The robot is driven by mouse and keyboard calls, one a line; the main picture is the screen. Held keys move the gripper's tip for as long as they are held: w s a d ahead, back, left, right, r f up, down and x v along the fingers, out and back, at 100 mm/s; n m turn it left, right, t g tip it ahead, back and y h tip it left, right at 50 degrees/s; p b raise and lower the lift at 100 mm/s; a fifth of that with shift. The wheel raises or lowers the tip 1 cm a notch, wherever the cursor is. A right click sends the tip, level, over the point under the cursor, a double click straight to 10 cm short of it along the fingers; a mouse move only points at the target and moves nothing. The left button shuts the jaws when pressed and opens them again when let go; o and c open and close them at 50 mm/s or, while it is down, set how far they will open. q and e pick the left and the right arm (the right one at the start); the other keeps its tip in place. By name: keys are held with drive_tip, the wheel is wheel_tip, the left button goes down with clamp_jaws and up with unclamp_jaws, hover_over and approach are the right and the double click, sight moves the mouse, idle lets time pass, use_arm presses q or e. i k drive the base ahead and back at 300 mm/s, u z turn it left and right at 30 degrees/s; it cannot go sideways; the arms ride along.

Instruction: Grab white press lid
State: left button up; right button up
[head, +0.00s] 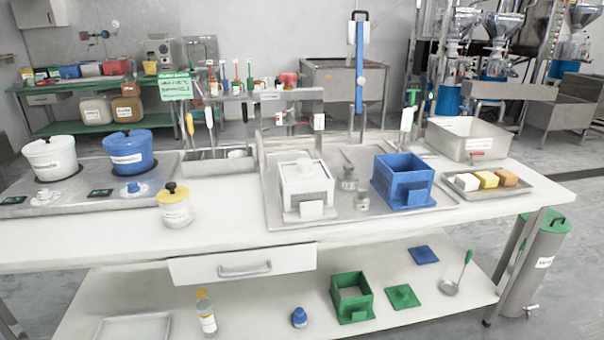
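The white press (318,195) is a square box on the metal tray in the middle of the table. Neither of my grippers shows in the head view.
A blue press (409,197) and small metal weights (361,200) stand right of the white press on the tray (425,208). A yellow-lidded jar (176,210) stands left. Two pots (126,156) are on the stove. The table front between jar and tray is clear.

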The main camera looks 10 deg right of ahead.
sight(305, 170)
drive_tip(key=u, duration=0.25)
drive_tip(key=i, duration=1)
drive_tip(key=u, duration=0.2)
